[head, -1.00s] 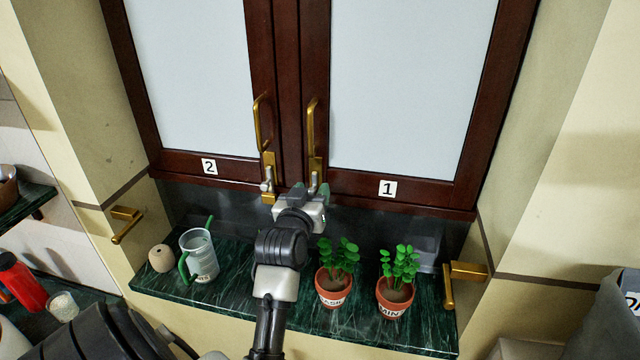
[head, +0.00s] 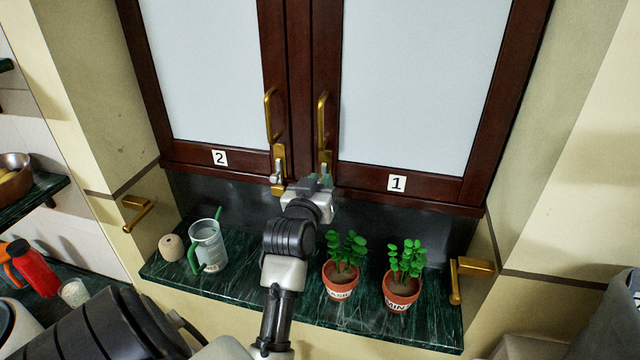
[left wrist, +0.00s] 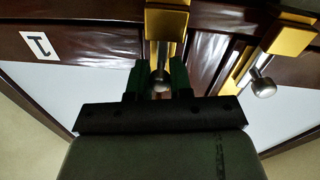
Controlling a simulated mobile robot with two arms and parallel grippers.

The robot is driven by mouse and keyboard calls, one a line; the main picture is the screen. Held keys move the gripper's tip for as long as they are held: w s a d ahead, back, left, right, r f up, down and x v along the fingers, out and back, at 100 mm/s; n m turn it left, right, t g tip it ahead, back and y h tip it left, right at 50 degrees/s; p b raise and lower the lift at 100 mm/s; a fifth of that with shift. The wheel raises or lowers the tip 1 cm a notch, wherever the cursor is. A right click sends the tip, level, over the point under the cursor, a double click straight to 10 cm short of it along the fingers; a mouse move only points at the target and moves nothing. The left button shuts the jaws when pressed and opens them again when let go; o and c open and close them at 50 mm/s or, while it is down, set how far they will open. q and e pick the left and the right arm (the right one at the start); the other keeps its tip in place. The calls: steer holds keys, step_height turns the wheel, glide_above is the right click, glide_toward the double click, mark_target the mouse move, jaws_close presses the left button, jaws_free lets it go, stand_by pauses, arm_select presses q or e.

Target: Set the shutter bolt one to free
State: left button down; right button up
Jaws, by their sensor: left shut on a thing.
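Shutter 1 (head: 400,90) is the right-hand panel, white in a dark wood frame, with a label "1" (head: 397,183). Its brass bolt (head: 325,158) sits at the lower inner corner, below the brass pull handle. My left gripper (head: 320,181) is at this bolt, its dark green fingers shut on the bolt's knob. In the left wrist view the metal knob (left wrist: 160,84) shows between the fingertips (left wrist: 159,80), below the brass plate (left wrist: 166,24). The gripper hides the bolt's lower end in the head view. My right gripper is not in view.
Shutter 2 (head: 205,80) is on the left; its bolt (head: 278,172) stands close beside my gripper. Below, a green marble ledge (head: 240,285) holds a glass mug (head: 208,246) and two potted plants (head: 341,275) (head: 402,285). Brass handles (head: 137,210) (head: 470,267) stick out on both side walls.

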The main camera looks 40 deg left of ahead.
mark_target(324, 166)
arm_select(q)
step_height(324, 166, up, 3)
steer(key=p, duration=0.2)
steer(key=shift+r+p, duration=0.15)
steer(key=shift+p, duration=0.15)
steer(key=c, duration=1)
jaws_free()
steer(key=shift+w, duration=0.15)
